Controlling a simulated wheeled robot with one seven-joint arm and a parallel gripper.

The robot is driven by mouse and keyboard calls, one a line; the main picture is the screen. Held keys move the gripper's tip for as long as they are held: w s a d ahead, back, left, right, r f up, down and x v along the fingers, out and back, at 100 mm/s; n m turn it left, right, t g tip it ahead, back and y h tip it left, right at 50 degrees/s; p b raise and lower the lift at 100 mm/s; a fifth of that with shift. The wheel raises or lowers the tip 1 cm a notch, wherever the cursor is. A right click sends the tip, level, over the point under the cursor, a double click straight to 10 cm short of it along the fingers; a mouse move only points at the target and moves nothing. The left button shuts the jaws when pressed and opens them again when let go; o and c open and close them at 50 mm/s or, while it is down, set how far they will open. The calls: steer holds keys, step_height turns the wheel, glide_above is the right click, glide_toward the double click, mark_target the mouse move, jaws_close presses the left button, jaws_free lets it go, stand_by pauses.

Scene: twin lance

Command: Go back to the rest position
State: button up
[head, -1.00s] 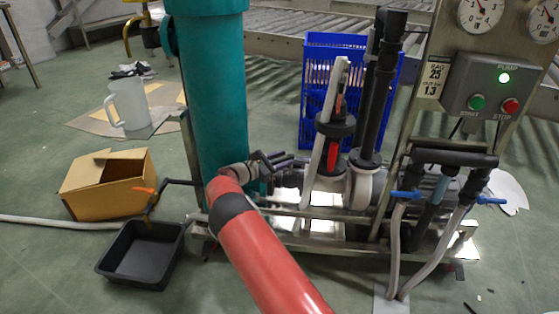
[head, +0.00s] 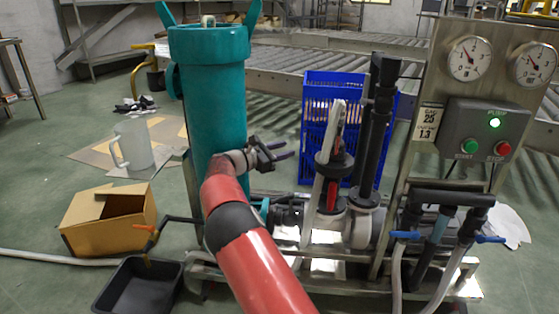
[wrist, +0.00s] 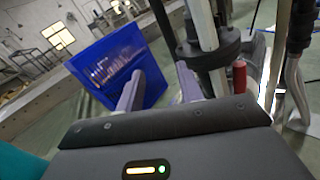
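My gripper (head: 283,150) is at the end of my red arm, in front of the right side of the tall teal cylinder (head: 215,110) in the head view. Its fingers point right, toward the pump rig. In the wrist view, the two fingers of my gripper (wrist: 155,85) stand apart with nothing between them. Beyond them are the blue crate (wrist: 110,65) and a dark vertical pipe with a black flange (wrist: 208,50). I cannot tell how close the fingers are to the pipe.
A cardboard box (head: 105,220), a black tray (head: 140,288) and a white jug (head: 132,145) are on the floor at left. A roller conveyor (head: 420,75) runs behind.

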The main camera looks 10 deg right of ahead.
steer(key=shift+r, duration=0.2)
steer(key=s+d+r+m+g+y+p, duration=0.15)
steer(key=s+d+r+m+y, duration=0.3)
steer(key=s, duration=0.45)
steer(key=s+d+r+m+g+y+p, duration=0.15)
steer(key=s+d+r+m+y, duration=0.3)
steer(key=s, duration=0.45)
steer(key=s+a+m+y+p, duration=0.1)
steer(key=s+a+m+y, duration=0.1)
steer(key=s, duration=0.8)
steer(key=s+a+f+m+t+y+p, duration=0.1)
steer(key=s+a+m+y, duration=0.2)
steer(key=s, duration=0.8)
steer(key=s+a+m+t+y+p, duration=0.1)
steer(key=s+a+m+y, duration=0.2)
steer(key=s, duration=0.8)
steer(key=a+m, duration=0.2)
steer(key=shift+a+f+m, duration=0.2)
steer(key=shift+f+m, duration=0.15)
steer(key=shift+m, duration=0.05)
